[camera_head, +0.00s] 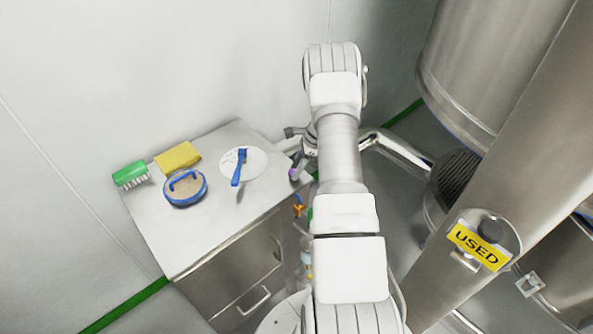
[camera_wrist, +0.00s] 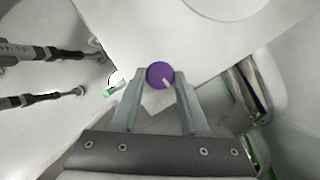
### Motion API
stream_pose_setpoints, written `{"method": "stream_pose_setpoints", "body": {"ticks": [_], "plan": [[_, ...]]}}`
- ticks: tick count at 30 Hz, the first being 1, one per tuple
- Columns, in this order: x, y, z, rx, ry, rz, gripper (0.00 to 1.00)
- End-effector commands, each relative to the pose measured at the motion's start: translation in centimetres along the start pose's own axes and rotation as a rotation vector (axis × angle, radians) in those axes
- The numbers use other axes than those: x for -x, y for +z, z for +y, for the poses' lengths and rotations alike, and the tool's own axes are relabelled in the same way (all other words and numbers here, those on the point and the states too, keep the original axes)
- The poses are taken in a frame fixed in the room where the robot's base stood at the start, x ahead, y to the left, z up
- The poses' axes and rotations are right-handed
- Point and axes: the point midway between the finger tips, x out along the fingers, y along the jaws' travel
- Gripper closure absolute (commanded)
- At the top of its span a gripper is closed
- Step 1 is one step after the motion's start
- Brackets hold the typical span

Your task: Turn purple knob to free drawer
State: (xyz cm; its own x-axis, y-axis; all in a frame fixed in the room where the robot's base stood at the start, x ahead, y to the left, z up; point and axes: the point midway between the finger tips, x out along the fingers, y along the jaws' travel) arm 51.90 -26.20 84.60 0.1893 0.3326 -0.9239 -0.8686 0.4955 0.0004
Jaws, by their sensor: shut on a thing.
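The purple knob (camera_wrist: 160,75) is round with a pale pointer mark toward its lower right, and sits between my fingertips in the wrist view. My gripper (camera_wrist: 158,82) is shut on it, one finger on each side. In the head view only a small bit of the purple knob (camera_head: 293,173) shows at the right edge of the steel cabinet (camera_head: 190,248), and my arm hides most of the gripper. The cabinet's front has a drawer with a bar handle (camera_head: 254,301) low down, and it looks closed.
On the cabinet top lie a green brush (camera_head: 130,174), a yellow sponge (camera_head: 178,157), a blue-rimmed round item (camera_head: 186,189) and a blue brush (camera_head: 239,168) on a white disc (camera_head: 256,164). Large steel vessels (camera_head: 490,70) and a pipe with a "USED" sign (camera_head: 478,248) stand right.

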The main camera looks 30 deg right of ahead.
Motion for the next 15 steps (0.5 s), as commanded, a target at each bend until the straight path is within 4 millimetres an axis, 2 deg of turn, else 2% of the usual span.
{"method": "stream_pose_setpoints", "body": {"ticks": [15], "plan": [[-0.44, -0.09, -0.56, 0.433, 0.176, 0.002, 1.0]]}}
